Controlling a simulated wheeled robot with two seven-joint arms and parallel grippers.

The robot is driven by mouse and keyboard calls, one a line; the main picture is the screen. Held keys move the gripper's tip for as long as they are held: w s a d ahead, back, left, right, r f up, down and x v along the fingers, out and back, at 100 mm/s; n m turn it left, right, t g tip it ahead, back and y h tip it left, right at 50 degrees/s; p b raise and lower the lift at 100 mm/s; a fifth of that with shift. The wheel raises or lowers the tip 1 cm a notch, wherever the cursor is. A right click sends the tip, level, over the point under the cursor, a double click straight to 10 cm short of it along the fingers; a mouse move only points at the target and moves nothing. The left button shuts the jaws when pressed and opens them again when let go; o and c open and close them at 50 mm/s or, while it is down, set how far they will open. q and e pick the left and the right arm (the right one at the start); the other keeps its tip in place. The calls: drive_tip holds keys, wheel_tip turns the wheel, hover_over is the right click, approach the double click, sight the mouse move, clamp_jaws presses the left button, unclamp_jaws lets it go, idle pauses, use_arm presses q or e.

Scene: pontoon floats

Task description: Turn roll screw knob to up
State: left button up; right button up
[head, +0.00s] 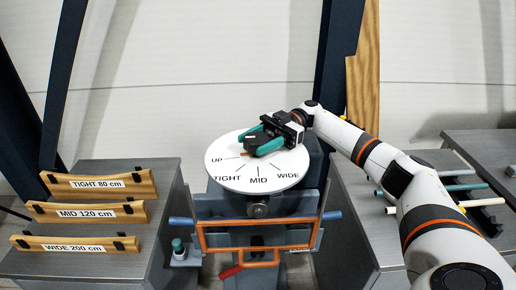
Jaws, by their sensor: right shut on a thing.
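The roll screw knob (257,148) is dark and sits on a round white dial (229,177). The dial carries the labels UP, TIGHT, MID and WIDE. A small reddish pointer mark shows beside the knob on the side of the UP label (217,160), and a pale mark shows on the knob's top. My right gripper (261,141), with teal fingers, reaches in from the right and is shut on the knob. Its fingers hide part of the knob's sides. My left gripper is not in view.
Wooden boards labelled TIGHT 80 cm (98,184), MID 120 cm (88,212) and WIDE 200 cm (77,244) stand on a grey cabinet at left. An orange frame (204,243) sits below the dial. Rods (466,204) lie on the right bench. Dark posts rise behind.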

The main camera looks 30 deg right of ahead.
drive_tip(key=shift+a+f+n+g+b, duration=0.1)
drive_tip(key=shift+n+g+b, duration=0.5)
drive_tip(key=shift+g, duration=0.5)
drive_tip(key=o, duration=1)
drive_tip(key=shift+a, duration=0.1)
drive_tip(key=shift+c, duration=0.2)
